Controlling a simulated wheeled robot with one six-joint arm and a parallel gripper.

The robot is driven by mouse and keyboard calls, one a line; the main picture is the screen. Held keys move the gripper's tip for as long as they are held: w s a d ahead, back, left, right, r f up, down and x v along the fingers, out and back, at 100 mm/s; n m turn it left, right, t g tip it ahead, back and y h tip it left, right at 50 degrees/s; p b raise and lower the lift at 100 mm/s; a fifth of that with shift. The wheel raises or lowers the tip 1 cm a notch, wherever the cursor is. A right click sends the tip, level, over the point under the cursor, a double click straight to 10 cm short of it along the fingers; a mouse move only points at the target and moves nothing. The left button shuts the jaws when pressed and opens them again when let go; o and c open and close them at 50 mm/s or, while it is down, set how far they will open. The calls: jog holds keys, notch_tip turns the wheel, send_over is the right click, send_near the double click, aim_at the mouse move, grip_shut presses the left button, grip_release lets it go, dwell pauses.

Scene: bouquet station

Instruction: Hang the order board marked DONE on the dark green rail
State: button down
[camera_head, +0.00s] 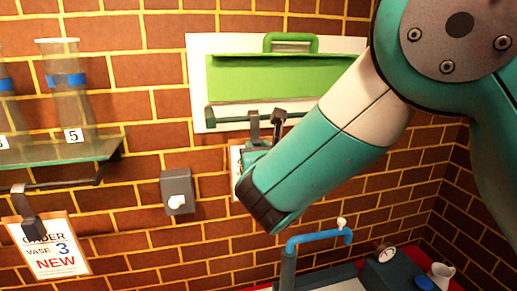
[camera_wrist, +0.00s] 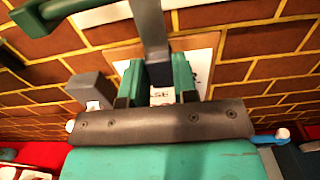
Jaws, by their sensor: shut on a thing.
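The dark green rail (camera_head: 228,118) runs across the wall under a bright green panel. My gripper (camera_wrist: 158,88) is shut on an order board (camera_wrist: 205,48), its fingers on either side of the grey hanger. The board's orange edge shows left of my arm in the head view (camera_head: 236,172). Its grey hook (camera_head: 254,122) is at the height of the rail; I cannot tell whether it rests on it. The hook's top is outside the wrist view. Only a scrap of print shows, so the board's marking is hidden.
Another order board (camera_head: 50,246), reading VASE 3 NEW, hangs at lower left. A glass shelf (camera_head: 70,151) with vases is above it. A grey wall box (camera_head: 178,191) with a white knob is left of my gripper. A blue tap (camera_head: 318,238) stands below.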

jog(key=shift+f, duration=0.1)
jog(key=c, duration=0.8)
grip_release()
